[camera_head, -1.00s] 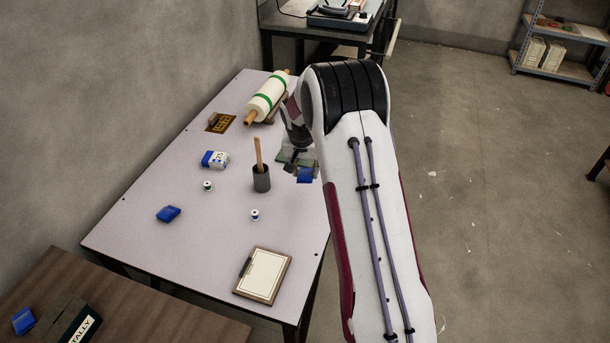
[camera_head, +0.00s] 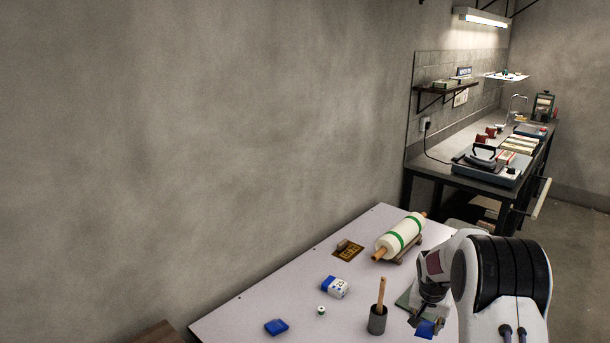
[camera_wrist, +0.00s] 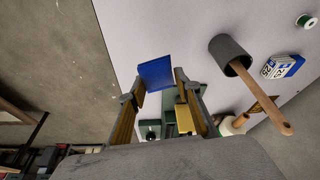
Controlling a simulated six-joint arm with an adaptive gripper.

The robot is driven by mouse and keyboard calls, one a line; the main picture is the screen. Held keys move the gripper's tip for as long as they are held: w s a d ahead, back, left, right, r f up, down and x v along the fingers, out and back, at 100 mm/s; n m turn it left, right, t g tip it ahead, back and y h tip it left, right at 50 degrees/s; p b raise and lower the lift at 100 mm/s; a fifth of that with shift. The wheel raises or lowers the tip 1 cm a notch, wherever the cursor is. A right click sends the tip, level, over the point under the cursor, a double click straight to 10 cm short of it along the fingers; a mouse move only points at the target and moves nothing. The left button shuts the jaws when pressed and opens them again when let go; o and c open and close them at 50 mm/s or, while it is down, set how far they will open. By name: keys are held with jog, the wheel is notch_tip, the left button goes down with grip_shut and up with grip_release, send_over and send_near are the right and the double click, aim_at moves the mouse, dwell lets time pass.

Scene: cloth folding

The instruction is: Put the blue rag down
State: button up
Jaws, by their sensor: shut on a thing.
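The blue rag (camera_wrist: 157,73) is a small flat blue square held between the fingertips of my gripper (camera_wrist: 158,86) in the wrist view. In the head view the rag (camera_head: 426,329) shows below my gripper (camera_head: 425,308), at the right part of the pale table (camera_head: 315,268), just right of the dark cup. I cannot tell whether its lower edge touches the tabletop. A second folded blue piece (camera_head: 277,327) lies on the table farther left, apart from my gripper.
The dark cup (camera_head: 377,322) with an upright wooden stick stands close to the rag. A green flat thing (camera_head: 405,299) is beside my gripper.

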aim_at(421, 339)
jog(key=shift+s+a+f+n, duration=0.1)
jog(key=shift+a+f+n, duration=0.05)
jog(key=shift+f+n, duration=0.15)
jog(key=s+a+f, duration=0.1)
jog(key=s+a+n, duration=0.1)
jog(key=s, duration=0.1)
jog(key=shift+f, duration=0.4)
jog(key=s+a+r+n+y, duration=0.1)
jog(key=s+a+r+n, duration=0.1)
jog(key=s+a, duration=0.6)
jog(key=s+a+r+n+y, duration=0.1)
jog(key=s+a+r+n, duration=0.2)
jog(key=s+a, duration=0.5)
jog(key=shift+s+r, duration=0.25)
jog(key=shift+s, duration=0.7)
